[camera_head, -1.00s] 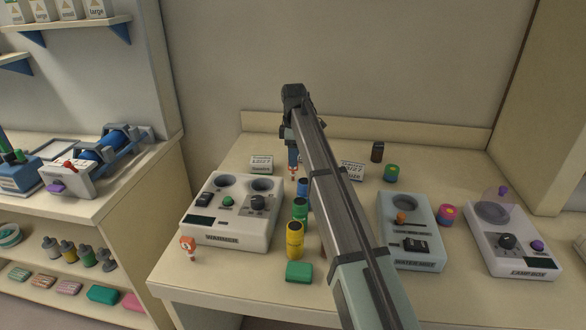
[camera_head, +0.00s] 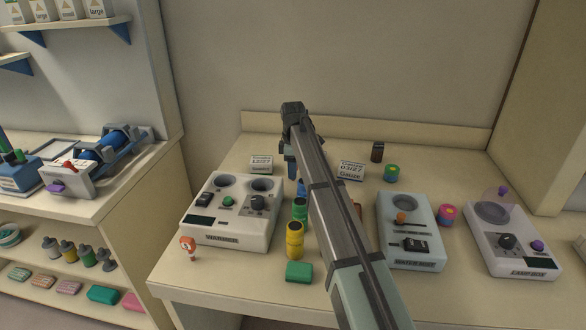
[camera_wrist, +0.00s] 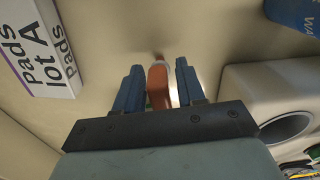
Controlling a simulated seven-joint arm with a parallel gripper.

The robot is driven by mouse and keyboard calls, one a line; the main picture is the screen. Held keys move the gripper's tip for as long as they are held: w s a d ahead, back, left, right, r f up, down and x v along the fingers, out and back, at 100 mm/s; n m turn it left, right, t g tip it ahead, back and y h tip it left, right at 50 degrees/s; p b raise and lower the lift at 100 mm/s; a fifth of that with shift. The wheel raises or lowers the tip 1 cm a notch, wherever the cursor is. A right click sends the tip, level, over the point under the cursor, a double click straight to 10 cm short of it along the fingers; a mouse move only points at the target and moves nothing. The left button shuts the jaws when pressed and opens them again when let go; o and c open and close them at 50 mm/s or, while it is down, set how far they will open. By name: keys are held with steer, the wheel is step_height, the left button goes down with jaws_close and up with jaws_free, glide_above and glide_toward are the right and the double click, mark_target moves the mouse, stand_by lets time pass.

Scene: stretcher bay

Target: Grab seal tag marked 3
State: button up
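In the wrist view an orange-red piece (camera_wrist: 158,88) with a pale strip along its right side stands between the two blue fingers of my gripper (camera_wrist: 160,85). It looks like a seal tag, but no number is readable. The fingers are apart on either side of it, with no clear grip visible. In the head view my gripper (camera_head: 290,168) points down behind the white warmer, and the piece between its fingers is hidden. Another orange tag (camera_head: 188,244) stands at the warmer's front left corner; its mark is too small to read surely.
The warmer (camera_head: 231,214) stands left of the arm. Small labelled boxes stand to the left (camera_head: 261,164) and right (camera_head: 351,170) of my gripper. Green (camera_head: 300,210) and yellow (camera_head: 294,239) cylinders stand close by the arm. A grey-blue device (camera_head: 410,232) is to the right.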

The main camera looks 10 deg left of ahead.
jaws_close()
